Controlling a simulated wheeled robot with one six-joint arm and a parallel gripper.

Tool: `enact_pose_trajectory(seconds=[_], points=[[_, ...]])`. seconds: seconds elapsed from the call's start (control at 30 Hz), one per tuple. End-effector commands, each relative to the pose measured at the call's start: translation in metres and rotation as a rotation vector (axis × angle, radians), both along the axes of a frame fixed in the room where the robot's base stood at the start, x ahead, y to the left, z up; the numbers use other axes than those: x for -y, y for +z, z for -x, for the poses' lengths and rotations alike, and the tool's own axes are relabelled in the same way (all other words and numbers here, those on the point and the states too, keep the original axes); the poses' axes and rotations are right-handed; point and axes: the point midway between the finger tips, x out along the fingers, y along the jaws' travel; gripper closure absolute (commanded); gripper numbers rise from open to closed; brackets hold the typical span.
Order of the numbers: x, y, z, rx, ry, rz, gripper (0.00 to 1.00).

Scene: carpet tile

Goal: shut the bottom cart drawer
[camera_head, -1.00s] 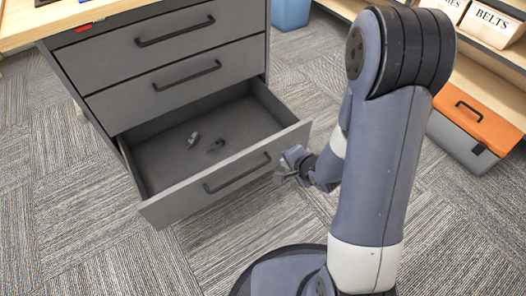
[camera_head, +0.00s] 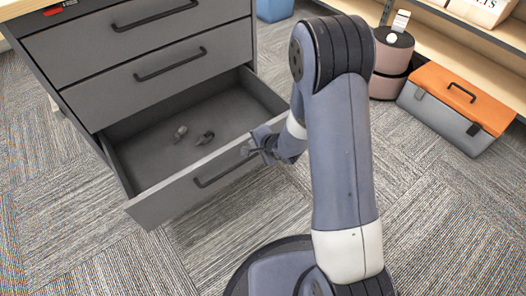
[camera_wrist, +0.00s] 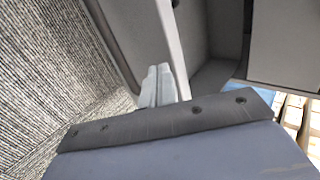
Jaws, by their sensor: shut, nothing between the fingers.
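The bottom drawer (camera_head: 165,208) of the grey cart (camera_head: 75,50) stands pulled well out, with two small dark grey objects (camera_head: 192,134) lying inside. Its black bar handle (camera_head: 215,176) is on the front panel. My gripper (camera_head: 256,150) is at the right part of the drawer front, close to the handle's right end. In the wrist view the two pale fingers (camera_wrist: 157,85) are together, with nothing between them, pointing at the grey drawer panel (camera_wrist: 135,35). I cannot tell whether the fingertips touch it. The two drawers above are shut.
An orange-lidded grey toolbox (camera_head: 455,105) and a pinkish round container (camera_head: 390,65) stand at the right by a wooden shelf (camera_head: 430,45). The carpet (camera_head: 120,255) in front of the drawer is clear.

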Motion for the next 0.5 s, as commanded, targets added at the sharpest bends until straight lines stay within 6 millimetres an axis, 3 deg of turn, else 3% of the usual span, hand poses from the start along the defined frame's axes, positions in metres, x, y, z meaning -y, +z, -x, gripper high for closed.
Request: enact_pose_trajectory(seconds=[0.5], points=[[-0.0061, 0.0006, -0.0088, -0.001, 0.000, 0.001, 1.00]])
